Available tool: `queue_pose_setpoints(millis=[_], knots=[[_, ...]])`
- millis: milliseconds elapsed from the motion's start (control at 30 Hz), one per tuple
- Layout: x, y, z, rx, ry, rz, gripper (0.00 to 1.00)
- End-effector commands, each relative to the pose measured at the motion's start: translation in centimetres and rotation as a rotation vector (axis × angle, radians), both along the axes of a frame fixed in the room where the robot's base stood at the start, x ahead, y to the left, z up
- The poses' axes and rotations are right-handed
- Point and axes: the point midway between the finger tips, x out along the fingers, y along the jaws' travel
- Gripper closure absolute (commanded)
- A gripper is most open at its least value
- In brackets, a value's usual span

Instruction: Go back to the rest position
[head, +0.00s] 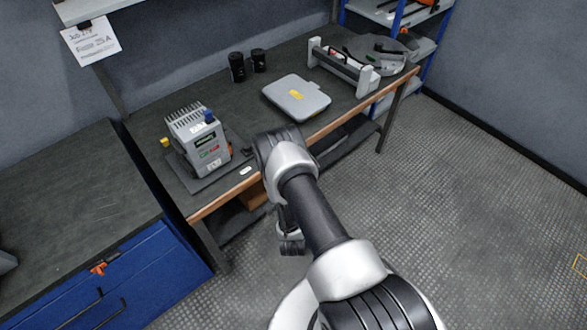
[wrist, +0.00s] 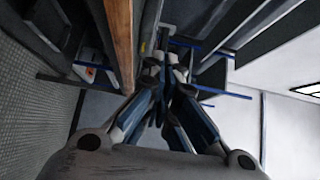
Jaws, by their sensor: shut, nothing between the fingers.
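My gripper (wrist: 160,70) shows in the wrist view with its fingers together and nothing between them. In the head view my arm reaches up from the bottom and bends down in front of the bench's front edge; the gripper itself is mostly hidden behind the arm there. The capacitor bank unit (head: 205,143), a grey box with a finned top, stands on a dark plate at the left end of the workbench (head: 240,112). My arm is to the right of it and apart from it.
A grey case (head: 297,97) with a yellow mark, two black cups (head: 237,67) and a grey rack (head: 342,68) stand on the bench. A blue drawer cabinet (head: 130,275) is at the left.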

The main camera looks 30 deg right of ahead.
Motion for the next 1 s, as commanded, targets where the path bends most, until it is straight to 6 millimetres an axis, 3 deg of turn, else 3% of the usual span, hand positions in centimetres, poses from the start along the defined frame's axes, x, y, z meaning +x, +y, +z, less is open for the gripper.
queue_pose_setpoints(millis=[333,467,567,700,800,1000], knots=[[0.1,0.0,0.0,0.0,0.0,0.0,1.0],[1.4,0.0,1.1,-0.005,0.023,0.003,1.0],[4.0,0.2,3.2,-0.013,0.081,0.015,1.0],[8.0,1.1,7.6,-0.041,0.215,0.063,1.0],[9.9,2.2,11.1,-0.076,0.318,0.118,1.0],[11.0,5.2,18.4,-0.175,0.514,0.264,1.0]])
